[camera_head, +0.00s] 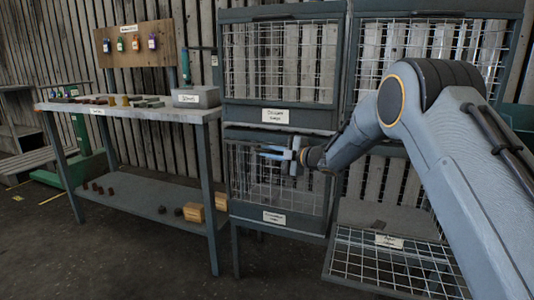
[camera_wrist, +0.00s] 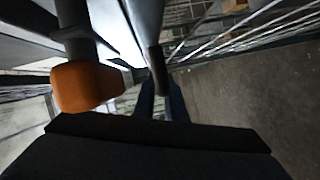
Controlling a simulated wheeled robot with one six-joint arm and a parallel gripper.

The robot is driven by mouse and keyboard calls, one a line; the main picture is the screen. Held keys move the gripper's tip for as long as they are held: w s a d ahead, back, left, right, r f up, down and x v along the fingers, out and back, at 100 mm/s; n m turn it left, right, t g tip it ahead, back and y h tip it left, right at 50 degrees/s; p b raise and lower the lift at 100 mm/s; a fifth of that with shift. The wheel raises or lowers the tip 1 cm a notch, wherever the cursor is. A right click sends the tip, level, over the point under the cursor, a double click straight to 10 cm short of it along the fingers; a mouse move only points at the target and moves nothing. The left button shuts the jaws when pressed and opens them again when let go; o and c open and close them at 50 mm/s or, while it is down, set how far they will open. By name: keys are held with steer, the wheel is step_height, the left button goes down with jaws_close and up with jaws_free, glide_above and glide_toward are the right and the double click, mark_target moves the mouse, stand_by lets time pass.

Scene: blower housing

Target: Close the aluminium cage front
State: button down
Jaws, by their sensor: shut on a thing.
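The lower left cage has a wire mesh front (camera_head: 275,185) with a small white label (camera_head: 274,218); its text looks like "Aluminium" but is too small to read surely. My gripper (camera_head: 270,152) is at the upper part of this front. In the wrist view the fingers (camera_wrist: 162,100) are shut on a narrow dark bar (camera_wrist: 156,62), which seems to be a handle of the front. The front looks upright or nearly so; I cannot tell whether it is fully flush with its frame.
The upper left cage front (camera_head: 280,65) is upright. The lower right cage front (camera_head: 400,262) hangs folded down and sticks out, below my arm. A workbench (camera_head: 135,112) with a grey box (camera_head: 196,97) stands left. Floor before the cages is clear.

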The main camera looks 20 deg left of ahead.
steer(key=c, duration=1.8)
jaws_free()
steer(key=shift+w+r, duration=0.25)
steer(key=shift+f, duration=0.1)
steer(key=p+v, duration=0.1)
steer(key=v, duration=0.7)
steer(key=shift+a+f, duration=0.1)
steer(key=shift+f, duration=0.05)
